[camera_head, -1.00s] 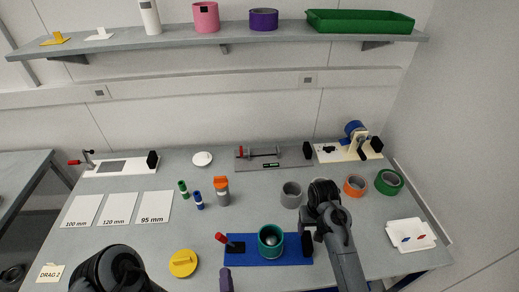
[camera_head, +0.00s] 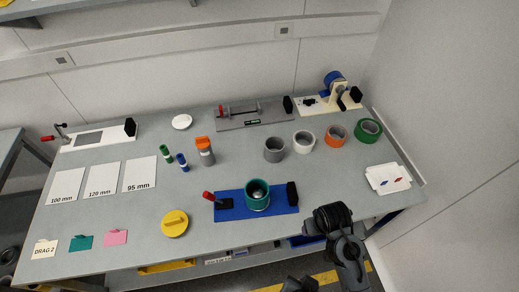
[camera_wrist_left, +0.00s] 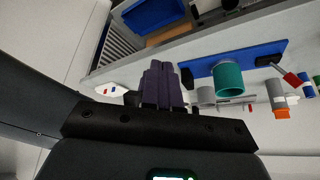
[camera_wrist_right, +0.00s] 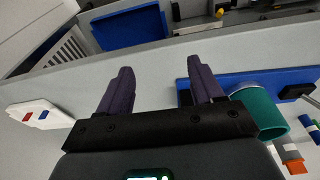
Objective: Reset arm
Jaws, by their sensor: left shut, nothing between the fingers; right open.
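My left gripper (camera_wrist_left: 163,85) is shut and empty in the left wrist view, its dark purple fingers together. My right gripper (camera_wrist_right: 160,85) is open and empty in the right wrist view, its fingers apart in front of the bench edge. In the head view my right arm (camera_head: 340,235) is over the front edge, right of the blue fixture (camera_head: 230,208). A dark part of mine shows at the bottom edge, but I cannot tell which arm it belongs to. The blue fixture holds a teal ring (camera_head: 257,194) with a ball inside and has a red-handled clamp (camera_head: 210,198).
Grey (camera_head: 274,149), white (camera_head: 304,142), orange (camera_head: 336,134) and green (camera_head: 368,130) rings stand at the back right. A white plate (camera_head: 388,178) lies at right, a yellow lid (camera_head: 175,223) front left. Bins (camera_head: 165,266) show below the bench.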

